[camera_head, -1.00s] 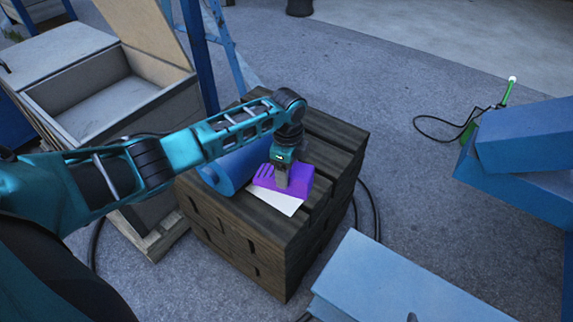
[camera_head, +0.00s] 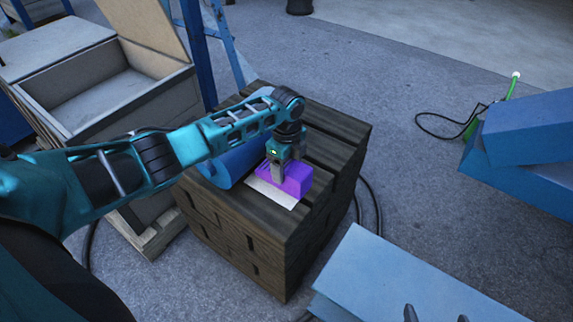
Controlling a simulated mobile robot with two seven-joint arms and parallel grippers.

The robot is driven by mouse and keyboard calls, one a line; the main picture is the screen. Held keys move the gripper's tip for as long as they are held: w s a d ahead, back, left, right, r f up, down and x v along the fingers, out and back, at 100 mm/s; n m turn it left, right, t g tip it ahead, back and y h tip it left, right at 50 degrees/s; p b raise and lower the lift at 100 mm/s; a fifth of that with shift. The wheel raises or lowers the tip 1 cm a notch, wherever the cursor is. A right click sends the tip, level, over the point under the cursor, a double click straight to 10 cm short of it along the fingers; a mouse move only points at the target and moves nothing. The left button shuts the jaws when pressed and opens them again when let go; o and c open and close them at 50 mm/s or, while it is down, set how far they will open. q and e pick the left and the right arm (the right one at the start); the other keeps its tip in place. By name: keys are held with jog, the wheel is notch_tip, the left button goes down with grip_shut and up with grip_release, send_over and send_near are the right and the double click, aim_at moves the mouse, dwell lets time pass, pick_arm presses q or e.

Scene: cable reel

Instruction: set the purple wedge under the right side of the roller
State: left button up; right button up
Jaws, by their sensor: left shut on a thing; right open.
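The purple wedge (camera_head: 297,181) is on the wooden pallet stack (camera_head: 240,225), over a white sheet (camera_head: 268,193), at the right side of the blue roller (camera_head: 229,168). My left gripper (camera_head: 277,175) is shut on the wedge from above. Its arm crosses over the roller and hides part of it. I cannot tell whether the wedge touches the roller or rests fully on the sheet. My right gripper (camera_head: 437,315) shows only its two fingertips at the bottom edge, apart and empty.
An open grey crate (camera_head: 75,110) stands left of the stack. A light blue block (camera_head: 395,275) is at the lower right, with more blue blocks (camera_head: 525,135) at the right. A green object (camera_head: 475,122) with a black cable lies on the floor. Dark cable runs beside the stack.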

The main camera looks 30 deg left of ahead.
pick_arm(q)
notch_tip(320, 180, down, 2)
jog(key=shift+f+b, duration=0.15)
jog(key=shift+b, duration=0.8)
jog(key=shift+f+b, duration=0.95)
jog(key=shift+b, duration=0.05)
jog(key=shift+w+a, duration=0.2)
jog(key=shift+a, duration=0.65)
jog(key=shift+w+a, duration=0.15)
jog(key=shift+a, duration=0.8)
pick_arm(e)
jog(key=shift+w+a+f, duration=0.15)
jog(key=shift+a+f, duration=0.15)
jog(key=shift+f, duration=0.4)
jog(key=shift+w+a+f, duration=0.15)
jog(key=shift+a+f, duration=0.1)
jog(key=shift+f, duration=0.45)
pick_arm(q)
jog(key=o, duration=1.6)
